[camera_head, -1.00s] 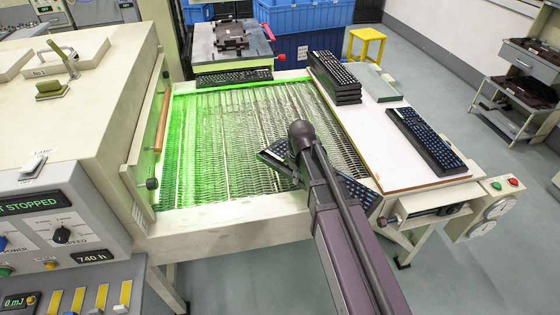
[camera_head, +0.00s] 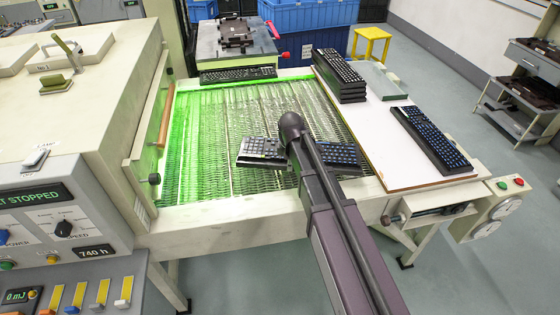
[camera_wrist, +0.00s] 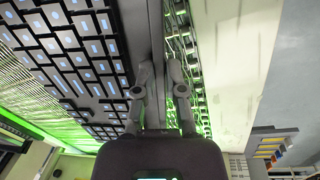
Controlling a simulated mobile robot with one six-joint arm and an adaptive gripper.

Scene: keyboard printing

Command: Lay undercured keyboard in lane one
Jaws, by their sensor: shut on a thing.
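The held keyboard (camera_head: 262,148), dark with blue-white key legends, lies crosswise over the right half of the wire-mesh belt (camera_head: 205,175) in the head view. My arm covers its middle, and I cannot tell whether it touches the belt. In the wrist view the keyboard (camera_wrist: 75,55) fills the upper left, with its long edge between the fingers of my gripper (camera_wrist: 160,80). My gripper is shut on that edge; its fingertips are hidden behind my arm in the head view. Lengthwise lines divide the belt into lanes, with no lane numbers legible.
A stack of keyboards (camera_head: 340,78) and a single keyboard (camera_head: 432,138) rest on the white side table (camera_head: 385,160). The cream machine housing (camera_head: 90,110) bounds the belt at left. The near left belt is clear.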

